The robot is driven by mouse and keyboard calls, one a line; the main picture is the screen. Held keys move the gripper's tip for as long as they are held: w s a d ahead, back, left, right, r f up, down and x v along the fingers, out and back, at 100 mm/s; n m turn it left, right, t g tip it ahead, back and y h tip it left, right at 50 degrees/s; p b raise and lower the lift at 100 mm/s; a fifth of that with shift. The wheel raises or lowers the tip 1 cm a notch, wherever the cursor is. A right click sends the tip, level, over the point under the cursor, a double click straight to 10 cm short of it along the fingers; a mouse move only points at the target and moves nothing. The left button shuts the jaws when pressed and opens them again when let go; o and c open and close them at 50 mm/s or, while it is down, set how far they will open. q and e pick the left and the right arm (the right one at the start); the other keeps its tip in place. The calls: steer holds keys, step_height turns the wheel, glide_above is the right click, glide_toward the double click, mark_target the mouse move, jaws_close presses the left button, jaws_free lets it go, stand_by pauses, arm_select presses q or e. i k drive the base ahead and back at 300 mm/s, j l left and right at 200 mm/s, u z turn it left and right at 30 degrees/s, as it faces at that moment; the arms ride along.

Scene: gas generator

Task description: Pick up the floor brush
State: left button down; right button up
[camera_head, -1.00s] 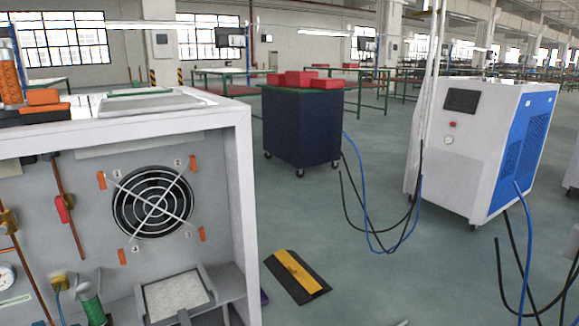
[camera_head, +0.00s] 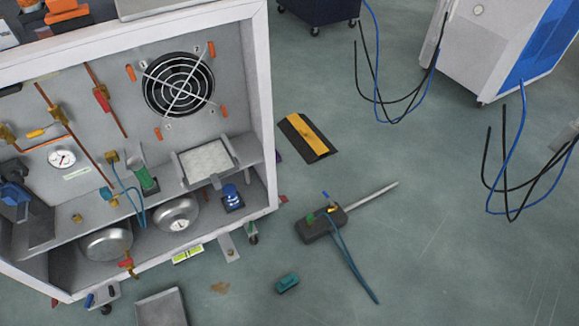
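A small teal block-shaped thing (camera_head: 287,283) lies on the floor in the lower middle of the head view. It looks like a brush, but it is too small to be sure. A dark box-like tool (camera_head: 322,225) with a pale rod and blue-green cords lies on the floor above and to the right of it. Nothing touches the teal thing. Neither of my grippers is in view.
The open white generator cabinet (camera_head: 258,100) fills the left. A metal box (camera_head: 160,307) and a green level (camera_head: 187,254) lie by its front. A black and yellow ramp piece (camera_head: 307,138) and hanging hoses (camera_head: 375,90) are farther off.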

mark_target(285, 284)
steer(key=k+j, duration=0.1)
steer(key=k, duration=0.7)
steer(key=k+l, duration=0.35)
steer(key=k+u, duration=0.05)
steer(key=k, duration=0.05)
